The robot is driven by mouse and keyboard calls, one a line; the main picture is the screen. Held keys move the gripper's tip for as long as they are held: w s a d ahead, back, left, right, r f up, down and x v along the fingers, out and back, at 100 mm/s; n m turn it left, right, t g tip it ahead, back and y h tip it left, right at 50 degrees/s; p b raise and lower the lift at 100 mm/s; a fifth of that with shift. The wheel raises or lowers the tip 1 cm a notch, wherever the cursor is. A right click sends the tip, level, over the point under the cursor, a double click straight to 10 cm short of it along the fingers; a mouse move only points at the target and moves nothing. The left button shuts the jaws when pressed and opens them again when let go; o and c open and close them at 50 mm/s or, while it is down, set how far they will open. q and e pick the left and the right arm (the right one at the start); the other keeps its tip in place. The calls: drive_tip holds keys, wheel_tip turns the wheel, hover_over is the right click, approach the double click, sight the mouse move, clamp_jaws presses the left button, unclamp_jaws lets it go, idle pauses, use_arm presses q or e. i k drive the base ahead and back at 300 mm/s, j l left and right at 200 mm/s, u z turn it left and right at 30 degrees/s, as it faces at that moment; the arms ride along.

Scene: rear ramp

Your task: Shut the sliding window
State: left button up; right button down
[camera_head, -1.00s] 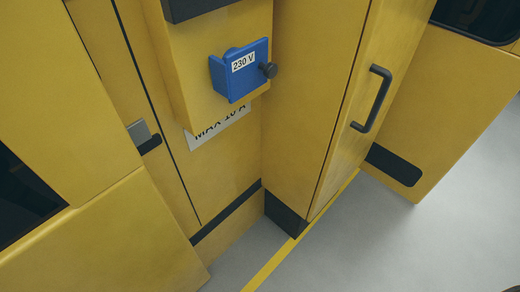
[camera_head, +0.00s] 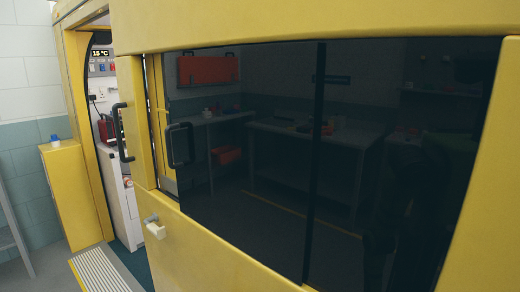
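The sliding window is a wide dark glass area (camera_head: 255,215) set in a yellow panel in the head view. A dark upright bar (camera_head: 314,150) divides it into a left and a right part. A black handle shape (camera_head: 180,145) shows at its left end; I cannot tell whether it is on the pane, behind it or reflected. A narrow yellowish strip shows beside the left frame edge, and whether this is an open gap is unclear. Neither of my grippers is in view.
Left of the window is an open doorway with a black grab handle (camera_head: 122,132) and a ribbed step (camera_head: 103,270). A small latch (camera_head: 154,227) sticks out below the window. A yellow cabinet (camera_head: 68,195) stands farther left. Tables and an orange-red box appear in the glass.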

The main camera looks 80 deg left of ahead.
sight(242, 127)
drive_tip(key=u, duration=2.65)
